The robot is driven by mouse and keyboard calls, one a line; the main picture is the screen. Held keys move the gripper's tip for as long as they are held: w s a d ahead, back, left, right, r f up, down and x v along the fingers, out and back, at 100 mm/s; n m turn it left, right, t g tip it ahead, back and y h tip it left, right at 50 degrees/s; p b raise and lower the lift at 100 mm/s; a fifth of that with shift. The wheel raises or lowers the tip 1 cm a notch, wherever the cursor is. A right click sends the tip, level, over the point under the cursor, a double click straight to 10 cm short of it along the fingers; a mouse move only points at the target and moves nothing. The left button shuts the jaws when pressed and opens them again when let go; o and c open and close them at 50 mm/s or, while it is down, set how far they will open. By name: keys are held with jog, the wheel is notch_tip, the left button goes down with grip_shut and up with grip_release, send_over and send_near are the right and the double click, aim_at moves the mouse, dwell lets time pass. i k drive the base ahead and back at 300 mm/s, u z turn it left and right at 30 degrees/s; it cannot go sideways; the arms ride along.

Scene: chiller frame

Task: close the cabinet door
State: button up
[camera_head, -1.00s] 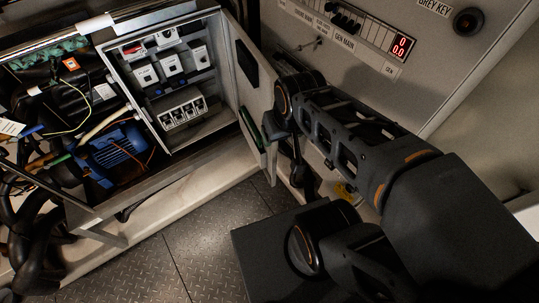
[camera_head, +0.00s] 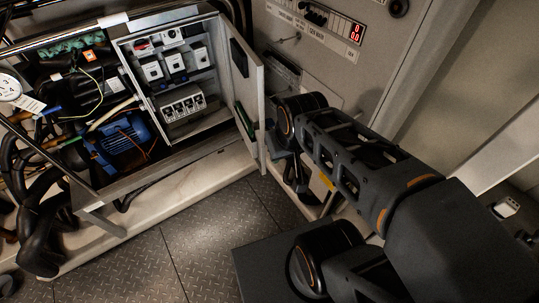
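The cabinet (camera_head: 194,128) is a pale metal box with several breakers and switches inside. Its door (camera_head: 257,78) stands open, swung out on the right side of the box. A dark rectangular panel and a green item show on the door's inner face. My arm reaches in from the lower right. Its end, with my gripper (camera_head: 283,163), is just right of the door's lower free edge, near its outer side.
A blue motor (camera_head: 122,145) with cables and hoses lies left of the cabinet. A grey control panel (camera_head: 345,85) with a red display stands behind the door and arm. A pale ledge (camera_head: 160,205) runs below the cabinet. The tread-plate floor (camera_head: 210,235) in front is clear.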

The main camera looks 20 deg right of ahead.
aim_at(246, 75)
jog(key=z, duration=0.1)
jog(key=k, duration=0.55)
jog(key=u, duration=0.7)
jog(key=i, duration=0.2)
jog(key=u, duration=0.15)
